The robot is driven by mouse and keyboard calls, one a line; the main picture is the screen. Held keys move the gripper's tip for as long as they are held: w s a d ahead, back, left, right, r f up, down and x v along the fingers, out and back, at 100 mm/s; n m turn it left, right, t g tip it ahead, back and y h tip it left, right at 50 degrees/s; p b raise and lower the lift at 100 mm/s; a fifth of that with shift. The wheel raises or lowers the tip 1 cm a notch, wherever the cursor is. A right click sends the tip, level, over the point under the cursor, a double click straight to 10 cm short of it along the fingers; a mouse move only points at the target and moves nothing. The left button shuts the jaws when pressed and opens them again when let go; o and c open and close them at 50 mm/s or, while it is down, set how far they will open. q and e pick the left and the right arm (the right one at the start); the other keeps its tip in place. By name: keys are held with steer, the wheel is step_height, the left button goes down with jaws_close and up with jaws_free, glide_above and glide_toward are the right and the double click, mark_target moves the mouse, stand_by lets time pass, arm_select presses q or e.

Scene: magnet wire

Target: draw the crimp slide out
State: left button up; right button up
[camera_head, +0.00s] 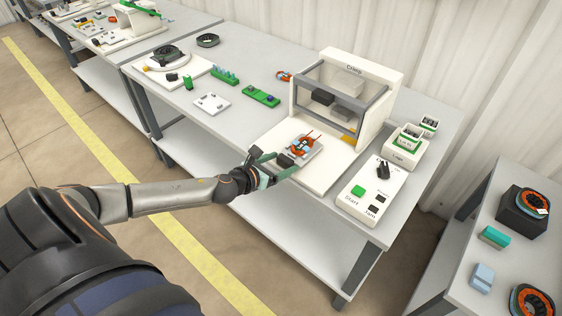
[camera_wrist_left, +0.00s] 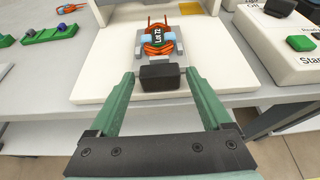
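The crimp machine (camera_head: 393,92) is a white box with a grey-framed window, labelled "Crimp". A grey slide (camera_head: 317,152) sits on its white base plate in front of the opening. It carries an orange wire coil (camera_head: 303,144), tagged "Lot 72" in the left wrist view (camera_wrist_left: 160,50). A black handle block (camera_wrist_left: 162,77) is at the slide's near end. My left gripper (camera_head: 275,167) is at the near edge of the base plate. In the left wrist view its green fingers stand apart on either side of the handle, with small gaps. My right gripper is not in view.
A control box (camera_head: 371,194) with green and black buttons stands right of the base plate. Labelled bins (camera_head: 406,146) are behind it. Green trays (camera_head: 261,96) and a white plate (camera_head: 211,103) lie to the left. A separate table (camera_head: 515,262) is at the right.

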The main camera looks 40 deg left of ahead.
arm_select(q)
steer(key=shift+o, duration=0.5)
steer(key=shift+w, duration=0.1)
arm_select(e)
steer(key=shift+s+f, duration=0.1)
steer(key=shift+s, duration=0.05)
arm_select(q)
steer(key=shift+s+r, duration=0.1)
steer(key=shift+s, duration=0.1)
steer(key=d+p+v, duration=0.1)
steer(key=v, duration=1.1)
steer(key=shift+a, duration=0.45)
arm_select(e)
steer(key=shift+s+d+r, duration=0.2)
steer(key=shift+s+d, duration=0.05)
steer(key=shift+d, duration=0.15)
arm_select(q)
steer(key=shift+s, duration=0.1)
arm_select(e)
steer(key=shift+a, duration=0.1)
